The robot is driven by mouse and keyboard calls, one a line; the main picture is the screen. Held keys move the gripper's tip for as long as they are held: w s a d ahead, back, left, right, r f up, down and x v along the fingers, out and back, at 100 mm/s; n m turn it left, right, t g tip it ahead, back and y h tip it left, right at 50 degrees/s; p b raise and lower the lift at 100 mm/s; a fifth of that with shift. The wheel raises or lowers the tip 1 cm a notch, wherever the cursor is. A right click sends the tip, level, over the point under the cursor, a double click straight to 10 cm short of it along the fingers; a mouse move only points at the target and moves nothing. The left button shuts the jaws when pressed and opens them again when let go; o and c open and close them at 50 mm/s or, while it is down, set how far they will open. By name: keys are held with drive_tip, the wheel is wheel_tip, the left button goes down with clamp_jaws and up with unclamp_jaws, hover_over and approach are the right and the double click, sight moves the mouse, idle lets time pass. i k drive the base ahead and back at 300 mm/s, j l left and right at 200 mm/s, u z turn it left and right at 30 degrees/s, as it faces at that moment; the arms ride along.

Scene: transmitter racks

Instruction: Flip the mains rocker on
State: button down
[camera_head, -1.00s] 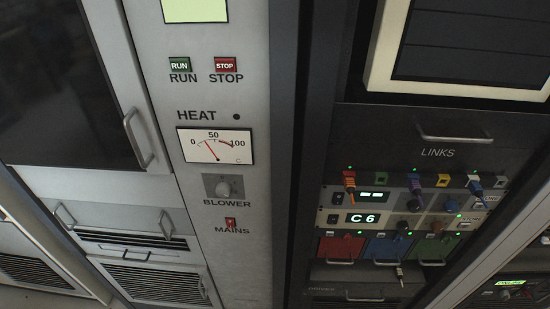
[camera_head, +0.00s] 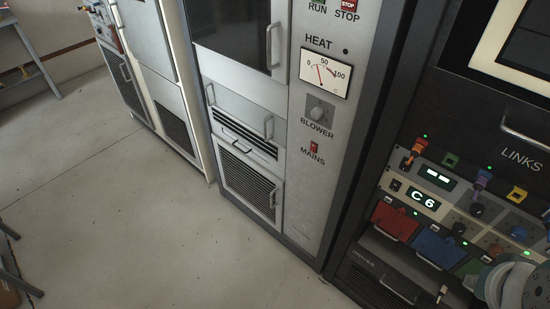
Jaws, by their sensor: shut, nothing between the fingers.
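The mains rocker (camera_head: 313,147) is a small red switch on the light grey panel (camera_head: 305,200), just above the MAINS label and below the BLOWER knob (camera_head: 319,112). Its tilt is too small to tell. My gripper is not in view. Only a rounded grey and teal part of my arm shows in the bottom right corner, well right of the rocker and in front of the neighbouring rack.
The HEAT meter (camera_head: 324,73) and the RUN and STOP buttons (camera_head: 348,5) sit above. A rack with coloured plugs, a C 6 display (camera_head: 424,200) and red (camera_head: 394,220) and blue drawers (camera_head: 440,247) stands right. Open floor (camera_head: 130,230) lies left.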

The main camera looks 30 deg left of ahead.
sight(314, 147)
drive_tip(key=l+u, duration=0.2)
drive_tip(key=u, duration=0.2)
drive_tip(key=i+l+u, duration=0.1)
drive_tip(key=l+u, duration=0.15)
drive_tip(key=u, duration=0.15)
drive_tip(key=l+u, duration=0.25)
drive_tip(key=u, duration=0.15)
drive_tip(key=l+u, duration=0.2)
drive_tip(key=u, duration=0.2)
drive_tip(key=i+j, duration=0.25)
drive_tip(key=j, duration=0.2)
drive_tip(key=i+j, duration=0.25)
drive_tip(key=j, duration=0.2)
drive_tip(key=i+j, duration=0.25)
drive_tip(key=j, duration=0.2)
drive_tip(key=i+j, duration=0.25)
drive_tip(key=j, duration=0.2)
drive_tip(key=i+j, duration=0.25)
drive_tip(key=j, duration=0.2)
drive_tip(key=i+j, duration=0.25)
drive_tip(key=j, duration=0.15)
drive_tip(key=z, duration=1.45)
